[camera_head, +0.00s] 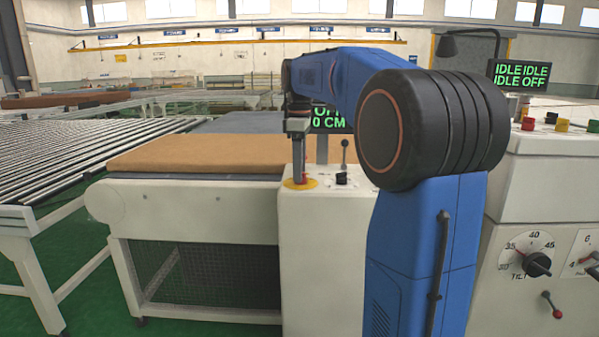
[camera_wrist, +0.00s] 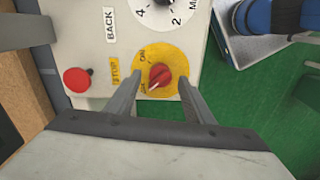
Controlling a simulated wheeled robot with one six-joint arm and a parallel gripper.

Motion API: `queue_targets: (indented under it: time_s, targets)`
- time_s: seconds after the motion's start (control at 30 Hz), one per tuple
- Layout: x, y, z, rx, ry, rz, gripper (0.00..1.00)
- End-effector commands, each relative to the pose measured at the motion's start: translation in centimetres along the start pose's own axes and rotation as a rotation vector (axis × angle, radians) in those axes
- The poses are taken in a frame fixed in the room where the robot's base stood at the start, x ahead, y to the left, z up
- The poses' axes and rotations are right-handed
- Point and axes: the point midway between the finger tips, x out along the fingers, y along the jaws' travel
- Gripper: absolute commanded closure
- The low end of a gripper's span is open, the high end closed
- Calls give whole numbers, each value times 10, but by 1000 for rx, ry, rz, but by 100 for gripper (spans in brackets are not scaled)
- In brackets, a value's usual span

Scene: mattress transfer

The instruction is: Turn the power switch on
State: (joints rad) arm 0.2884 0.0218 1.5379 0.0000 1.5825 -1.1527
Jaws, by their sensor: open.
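The power switch is a red rotary knob (camera_wrist: 160,76) on a yellow disc (camera_wrist: 172,58), set in a white panel. Its white mark points down-left, nearer the lower label, which looks like OFF, than the ON label above it. The yellow disc also shows in the head view (camera_head: 313,184), partly hidden by my gripper. My gripper (camera_wrist: 162,82) is open, with one finger on each side of the knob. I cannot tell whether the fingers touch it. In the head view my gripper (camera_head: 300,172) points down over the disc.
A red ball-ended lever (camera_wrist: 77,79) stands left of the switch, and a white dial (camera_wrist: 160,8) lies above it. A brown mattress (camera_head: 195,154) rests on the machine bed. A display (camera_head: 332,118) is partly hidden by my arm; another display (camera_head: 521,76) reads IDLE and OFF.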

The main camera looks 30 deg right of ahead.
Motion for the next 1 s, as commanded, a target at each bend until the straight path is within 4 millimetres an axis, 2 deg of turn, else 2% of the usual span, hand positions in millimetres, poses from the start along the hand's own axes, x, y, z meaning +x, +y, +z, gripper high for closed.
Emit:
queue_targets:
  time_s: [0.17, 0.47, 0.63, 1.0]
  targets:
    - [10, 0, 0, 0, 0, 0, 52]
    - [12, 0, 0, 0, 0, 1, 52]
    - [12, 0, 0, 0, 0, 1, 93]
    - [12, 0, 0, 42, 0, 1, 93]
